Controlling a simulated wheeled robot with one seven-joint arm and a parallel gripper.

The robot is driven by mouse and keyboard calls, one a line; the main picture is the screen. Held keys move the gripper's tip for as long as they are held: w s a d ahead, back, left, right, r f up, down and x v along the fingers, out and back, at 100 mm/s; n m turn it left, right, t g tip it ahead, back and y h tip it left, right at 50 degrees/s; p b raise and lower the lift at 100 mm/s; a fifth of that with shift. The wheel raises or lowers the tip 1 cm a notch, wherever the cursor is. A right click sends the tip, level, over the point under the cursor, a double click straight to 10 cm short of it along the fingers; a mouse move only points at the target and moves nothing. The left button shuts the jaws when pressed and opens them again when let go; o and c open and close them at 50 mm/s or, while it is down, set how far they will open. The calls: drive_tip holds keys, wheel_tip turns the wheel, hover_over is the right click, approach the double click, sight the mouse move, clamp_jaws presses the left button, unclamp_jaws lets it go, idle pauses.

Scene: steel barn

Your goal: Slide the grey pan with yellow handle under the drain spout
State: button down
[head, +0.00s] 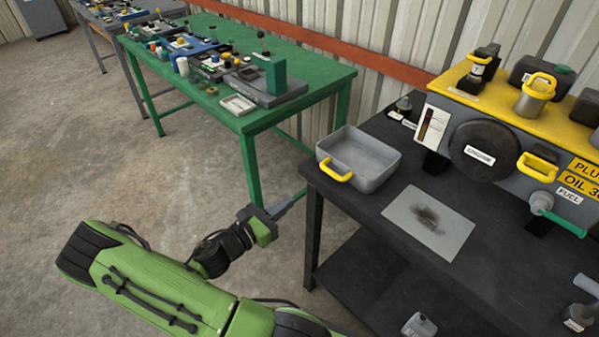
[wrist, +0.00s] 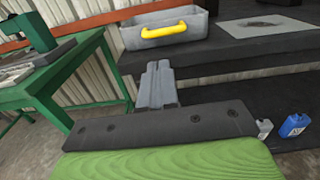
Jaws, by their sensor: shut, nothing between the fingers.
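The grey pan (head: 371,161) with a yellow handle (head: 335,171) sits at the left front corner of the dark workbench (head: 395,219). In the wrist view the pan (wrist: 190,24) is ahead of my gripper, its yellow handle (wrist: 168,31) facing me. My gripper (head: 290,205) is shut and empty, off the bench's left edge and apart from the pan; its fingers also show in the wrist view (wrist: 157,80). A spout with a green lever (head: 543,204) sticks out at the right of the grey and yellow unit. I cannot tell if this is the drain spout.
A light grey mat with a dark stain (head: 430,222) lies on the bench right of the pan. A green table (head: 331,84) with many small parts stands at back left. A lower shelf (head: 372,272) holds a small container (head: 419,325). Open floor is at left.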

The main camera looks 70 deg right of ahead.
sight(331, 171)
drive_tip(key=b+x, duration=0.1)
drive_tip(key=x, duration=1.1)
drive_tip(key=shift+s+d+f, duration=0.1)
drive_tip(key=shift+s+d, duration=0.15)
drive_tip(key=shift+d, duration=0.1)
drive_tip(key=p+x, duration=0.2)
drive_tip(key=x, duration=0.4)
drive_tip(key=shift+s+d, duration=0.2)
drive_tip(key=shift+d, duration=0.1)
